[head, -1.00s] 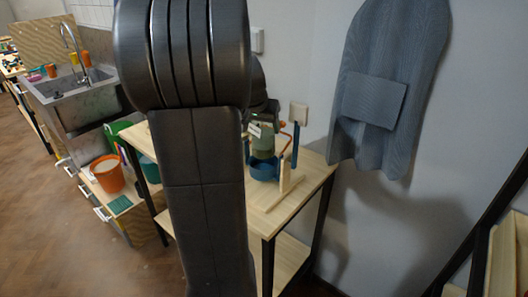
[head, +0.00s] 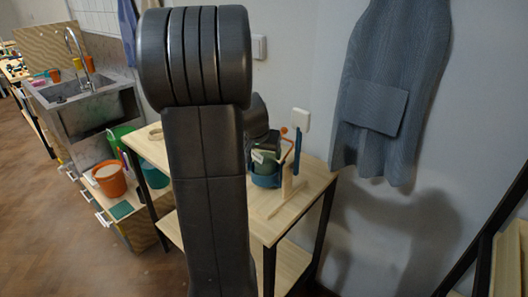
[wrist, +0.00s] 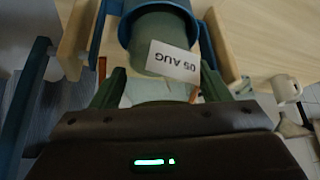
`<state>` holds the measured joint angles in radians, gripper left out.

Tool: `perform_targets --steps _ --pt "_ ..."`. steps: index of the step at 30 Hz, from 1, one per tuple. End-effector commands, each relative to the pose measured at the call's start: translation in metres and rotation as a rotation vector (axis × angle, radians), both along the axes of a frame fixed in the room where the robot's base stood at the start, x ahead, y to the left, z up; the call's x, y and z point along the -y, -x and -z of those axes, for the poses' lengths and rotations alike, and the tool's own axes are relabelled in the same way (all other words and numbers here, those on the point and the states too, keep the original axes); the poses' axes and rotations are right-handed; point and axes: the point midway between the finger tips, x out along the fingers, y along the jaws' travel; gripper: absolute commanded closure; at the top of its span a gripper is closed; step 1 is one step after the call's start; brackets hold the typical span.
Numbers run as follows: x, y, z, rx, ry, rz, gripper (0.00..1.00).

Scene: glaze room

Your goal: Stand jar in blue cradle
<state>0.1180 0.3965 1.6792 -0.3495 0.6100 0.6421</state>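My arm hides part of the table, and the gripper's fingers are not clear in the head view.
A blue upright (head: 298,148) and a wooden post (head: 287,180) stand close beside the cradle. A wooden ring (head: 156,134) lies at the table's back left. A white cup (wrist: 285,88) shows in the wrist view.

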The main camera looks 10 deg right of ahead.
Motion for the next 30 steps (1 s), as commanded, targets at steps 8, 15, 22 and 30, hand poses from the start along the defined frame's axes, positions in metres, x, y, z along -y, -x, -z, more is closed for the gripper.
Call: perform_targets --steps 8,15,22,30 --pt "0.0 0.0 -0.001 0.0 0.0 0.0 0.24" --pt "-0.003 0.004 -0.014 0.004 0.0 -0.001 0.24" --pt "-0.014 0.024 -0.053 0.005 0.001 -0.001 0.24" --pt "-0.026 0.044 -0.094 0.004 0.0 0.0 0.24"
